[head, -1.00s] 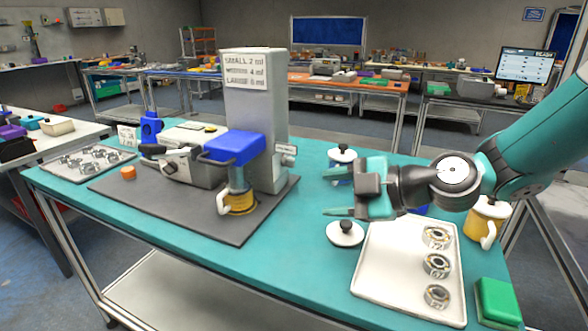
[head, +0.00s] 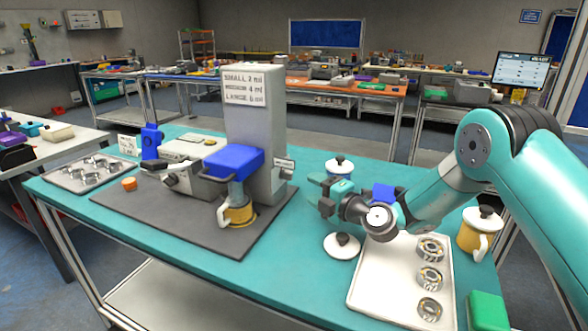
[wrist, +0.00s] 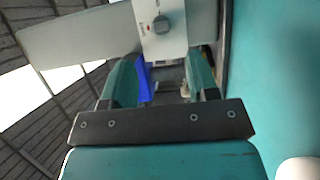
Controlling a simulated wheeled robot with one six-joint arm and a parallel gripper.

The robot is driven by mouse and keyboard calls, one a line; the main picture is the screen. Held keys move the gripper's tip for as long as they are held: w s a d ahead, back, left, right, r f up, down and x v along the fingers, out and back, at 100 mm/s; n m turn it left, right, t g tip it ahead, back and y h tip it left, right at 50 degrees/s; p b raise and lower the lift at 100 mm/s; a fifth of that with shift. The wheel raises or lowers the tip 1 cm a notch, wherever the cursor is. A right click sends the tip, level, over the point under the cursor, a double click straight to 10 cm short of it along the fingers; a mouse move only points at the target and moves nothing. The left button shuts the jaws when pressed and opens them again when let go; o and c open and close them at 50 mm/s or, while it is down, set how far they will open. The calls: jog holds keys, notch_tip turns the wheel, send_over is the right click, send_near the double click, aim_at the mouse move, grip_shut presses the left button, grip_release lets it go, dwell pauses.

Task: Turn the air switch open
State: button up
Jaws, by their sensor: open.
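The air switch shows in the wrist view as a dark round knob (wrist: 163,24) on the pale face of the grey machine column (wrist: 150,38). In the head view, a small labelled plate (head: 285,166) sits low on the right side of the column (head: 254,110); the knob's setting is too small to read there. My gripper (head: 319,191) is open and empty, to the right of the column and apart from it. In the wrist view my gripper's fingers (wrist: 162,78) are spread, with the knob beyond and above the gap between them.
The blue dispensing head (head: 234,160) overhangs a yellow-based cup (head: 238,215) left of the column. A white tray (head: 385,290) with metal rings and a yellow mug (head: 478,236) are at right.

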aim_at(292, 177)
jog(key=p+x, duration=0.2)
jog(key=x, duration=0.6)
jog(key=c, duration=0.9)
